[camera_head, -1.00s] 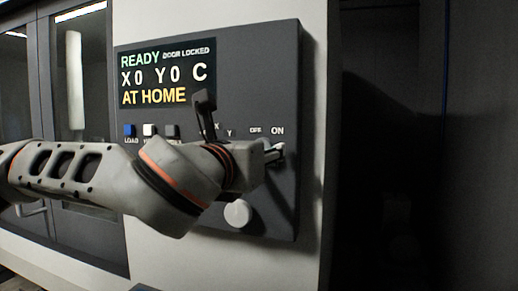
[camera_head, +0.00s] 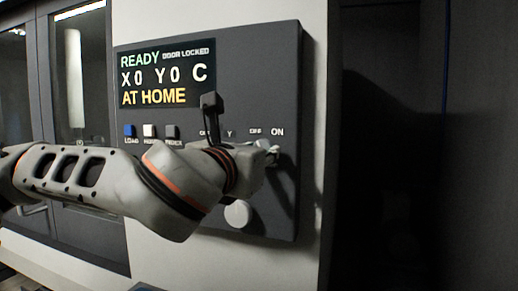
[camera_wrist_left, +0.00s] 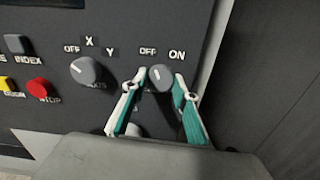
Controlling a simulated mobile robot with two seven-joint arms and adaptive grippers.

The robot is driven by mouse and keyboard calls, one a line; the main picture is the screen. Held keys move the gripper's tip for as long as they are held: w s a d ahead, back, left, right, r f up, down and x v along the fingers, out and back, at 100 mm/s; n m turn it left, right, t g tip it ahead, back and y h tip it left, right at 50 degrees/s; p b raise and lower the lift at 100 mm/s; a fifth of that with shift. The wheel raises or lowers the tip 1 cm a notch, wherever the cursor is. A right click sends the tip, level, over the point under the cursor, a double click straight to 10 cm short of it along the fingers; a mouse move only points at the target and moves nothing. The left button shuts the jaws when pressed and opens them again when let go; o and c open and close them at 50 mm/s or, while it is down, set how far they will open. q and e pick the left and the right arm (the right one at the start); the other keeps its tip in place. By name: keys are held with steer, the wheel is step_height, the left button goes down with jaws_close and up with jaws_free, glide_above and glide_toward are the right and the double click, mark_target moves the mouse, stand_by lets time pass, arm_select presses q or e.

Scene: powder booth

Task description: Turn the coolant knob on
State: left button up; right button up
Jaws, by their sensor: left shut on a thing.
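The coolant knob is the small grey knob (camera_wrist_left: 161,78) under the OFF and ON labels in the left wrist view. Its pale pointer line leans slightly up and left, toward the OFF side. My left gripper (camera_wrist_left: 160,84) has one finger on each side of this knob and is shut on it. In the head view my left gripper (camera_head: 270,150) is at the right side of the control panel (camera_head: 282,70), just below the ON label. The knob itself is mostly hidden there by the gripper. My right gripper is not in view.
The axis knob (camera_wrist_left: 85,70) sits left of the gripper, with a red stop button (camera_wrist_left: 38,88) farther left. A pale round knob (camera_head: 237,214) is below my wrist. The screen (camera_head: 166,72) reads READY, DOOR LOCKED, AT HOME. Dark space lies right of the panel.

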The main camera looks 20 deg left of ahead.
arm_select(q)
steer(key=shift+a+r+m+p, duration=0.1)
steer(key=shift+m+p, duration=1.95)
steer(key=shift+m, duration=4.15)
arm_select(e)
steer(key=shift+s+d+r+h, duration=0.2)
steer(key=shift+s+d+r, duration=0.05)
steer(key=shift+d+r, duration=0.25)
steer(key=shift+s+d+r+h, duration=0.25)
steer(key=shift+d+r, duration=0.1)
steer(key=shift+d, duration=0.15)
arm_select(q)
steer(key=o, duration=1.1)
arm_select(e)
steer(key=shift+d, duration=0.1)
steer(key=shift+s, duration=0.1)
